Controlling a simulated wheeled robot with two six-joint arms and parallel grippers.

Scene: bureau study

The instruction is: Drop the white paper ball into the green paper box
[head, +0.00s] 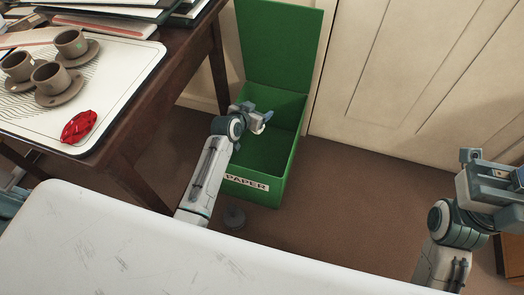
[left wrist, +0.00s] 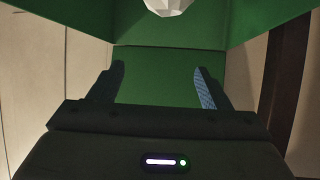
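The green paper box (head: 284,165) stands on the floor with its lid raised at the back and a "PAPER" label on its front. My left gripper (head: 258,117) is over the box opening. In the left wrist view its two fingers (left wrist: 158,88) are apart with nothing between them. The white paper ball (left wrist: 168,5) shows at the top edge of that view, beyond the fingertips and against the green walls, partly cut off. I cannot tell whether it rests on anything. My right gripper (head: 494,166) is at the right edge, away from the box, fingers apart and empty.
A wooden desk (head: 176,75) at the left holds brown cups on saucers (head: 88,52), a red crumpled object (head: 79,127) and stacked folders (head: 130,8). A panelled wall (head: 420,70) stands behind the box. The brown floor (head: 350,210) right of the box is clear.

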